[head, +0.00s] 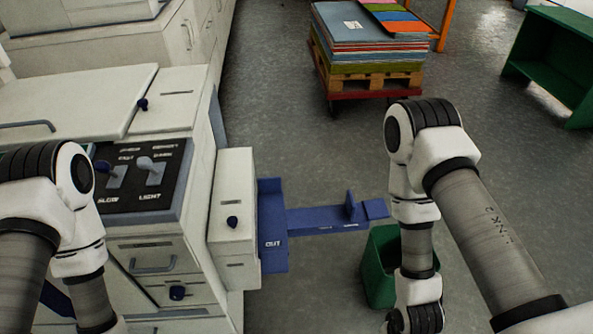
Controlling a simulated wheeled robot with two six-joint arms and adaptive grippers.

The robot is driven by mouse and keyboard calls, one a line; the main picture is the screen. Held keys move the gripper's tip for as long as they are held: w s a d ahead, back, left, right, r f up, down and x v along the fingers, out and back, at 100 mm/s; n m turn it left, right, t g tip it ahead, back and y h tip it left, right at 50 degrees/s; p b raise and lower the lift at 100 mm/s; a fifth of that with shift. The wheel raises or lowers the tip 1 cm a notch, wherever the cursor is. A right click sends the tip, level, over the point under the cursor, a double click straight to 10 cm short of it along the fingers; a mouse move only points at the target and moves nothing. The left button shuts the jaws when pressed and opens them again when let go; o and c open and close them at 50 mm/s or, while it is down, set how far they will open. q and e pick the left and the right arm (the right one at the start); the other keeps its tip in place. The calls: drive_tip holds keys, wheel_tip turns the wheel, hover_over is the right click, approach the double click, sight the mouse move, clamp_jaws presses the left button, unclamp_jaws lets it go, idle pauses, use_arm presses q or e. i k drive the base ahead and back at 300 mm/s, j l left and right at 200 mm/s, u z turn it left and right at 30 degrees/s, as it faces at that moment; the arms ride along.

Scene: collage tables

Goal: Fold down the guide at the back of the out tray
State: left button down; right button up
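The blue out tray (272,262), marked OUT, juts from the right side of a white machine. A narrow blue arm (318,221) runs from it to the right. Near the arm's far end a small blue guide (350,208) stands upright, with a flat blue end piece (375,209) just beyond it. My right arm comes down just to the right of that end piece, and its gripper is below the picture. My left arm is over the machine at the left, and its gripper is also out of the picture. Nothing of mine visibly touches the guide.
The white machine (232,184) has a dark panel with levers (140,180). A green bin (380,268) stands on the floor beneath the tray arm, partly behind my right arm. A pallet stack of sheets (368,42) and a green bench (560,50) stand farther back. The floor between is clear.

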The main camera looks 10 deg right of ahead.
sight(272, 184)
drive_tip(key=i+l, duration=0.3)
drive_tip(key=i, duration=0.15)
drive_tip(key=l+u, duration=0.5)
drive_tip(key=k+l+u, duration=0.2)
drive_tip(key=l+u, duration=0.25)
drive_tip(key=j, duration=0.1)
